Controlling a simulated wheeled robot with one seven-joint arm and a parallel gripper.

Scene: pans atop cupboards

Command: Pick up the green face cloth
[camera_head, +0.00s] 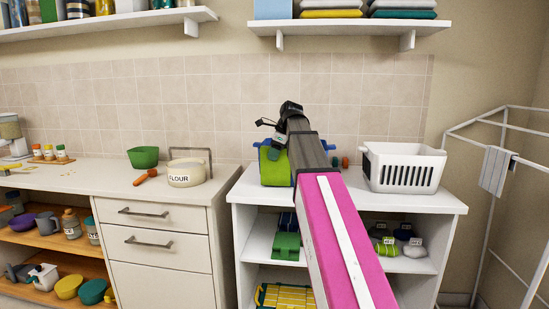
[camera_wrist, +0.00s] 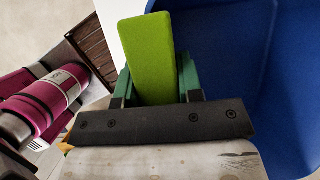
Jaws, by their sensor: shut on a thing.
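The green face cloth (camera_wrist: 147,55) is a bright lime-green, flat folded block in the wrist view. It sits between the two dark green fingers of my gripper (camera_wrist: 155,88), which is shut on it. In the head view a lime-green face (camera_head: 274,168) shows below the end of my arm, in front of a blue tub (camera_head: 329,145) on the white shelf unit's top. My arm hides part of the tub and the fingers there. I cannot tell whether the cloth touches the tub.
The blue tub wall (camera_wrist: 285,80) fills the right of the wrist view. A white basket (camera_head: 405,168) stands right of my arm. A flour tin (camera_head: 186,174) and green bowl (camera_head: 143,157) stand on the left counter. A drying rack (camera_head: 486,200) is at right.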

